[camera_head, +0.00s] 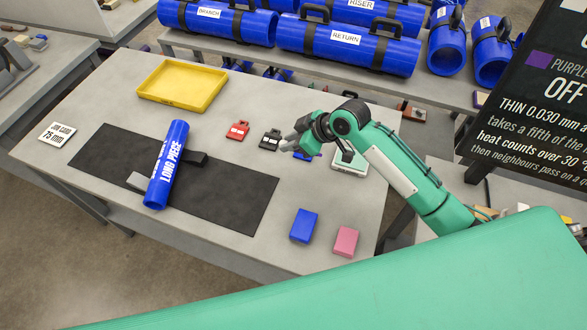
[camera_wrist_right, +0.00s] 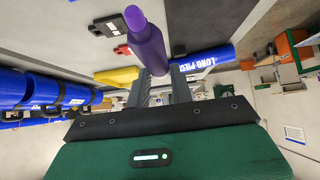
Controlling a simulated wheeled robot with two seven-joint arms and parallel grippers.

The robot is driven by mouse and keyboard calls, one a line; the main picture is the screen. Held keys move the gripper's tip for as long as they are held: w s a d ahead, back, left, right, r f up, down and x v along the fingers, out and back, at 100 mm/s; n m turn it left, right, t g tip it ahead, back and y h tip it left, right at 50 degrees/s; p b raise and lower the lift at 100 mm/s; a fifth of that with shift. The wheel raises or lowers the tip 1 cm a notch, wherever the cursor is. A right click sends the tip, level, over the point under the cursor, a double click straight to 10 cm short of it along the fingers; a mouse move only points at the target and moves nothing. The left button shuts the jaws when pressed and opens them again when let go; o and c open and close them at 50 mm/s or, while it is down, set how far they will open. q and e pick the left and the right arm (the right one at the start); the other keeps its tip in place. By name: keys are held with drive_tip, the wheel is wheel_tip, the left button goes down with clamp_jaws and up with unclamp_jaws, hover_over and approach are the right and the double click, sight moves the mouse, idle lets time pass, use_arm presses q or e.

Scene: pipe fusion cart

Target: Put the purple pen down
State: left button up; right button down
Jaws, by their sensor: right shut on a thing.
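The purple pen (camera_wrist_right: 148,42) shows in the right wrist view, thick and dark purple with a lighter purple tip. My right gripper (camera_wrist_right: 163,88) is shut on it, and the pen sticks out beyond the fingers. In the head view my right gripper (camera_head: 291,142) is over the right part of the grey table (camera_head: 310,195), near a black tag. I cannot make out the pen there. My left gripper is in neither view.
A blue pipe marked LONG PIECE (camera_head: 166,165) lies on a dark mat (camera_head: 225,192). A yellow tray (camera_head: 182,85), a red tag (camera_head: 238,130), a black tag (camera_head: 270,139), a blue block (camera_head: 304,225) and a pink block (camera_head: 345,241) are on the table. Bare table surrounds the blocks.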

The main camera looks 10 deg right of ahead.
wheel_tip(320, 180, down, 9)
drive_tip(key=shift+r+p, duration=0.1)
drive_tip(key=shift+p, duration=0.8)
wheel_tip(320, 180, down, 4)
drive_tip(key=shift+f+p, duration=0.2)
drive_tip(key=shift+p, duration=0.45)
drive_tip(key=shift+f, duration=0.2)
drive_tip(key=shift+f+b, duration=0.25)
drive_tip(key=shift+b, duration=0.05)
drive_tip(key=c, duration=1.2)
unclamp_jaws()
drive_tip(key=shift+r, duration=0.1)
drive_tip(key=shift+c, duration=0.2)
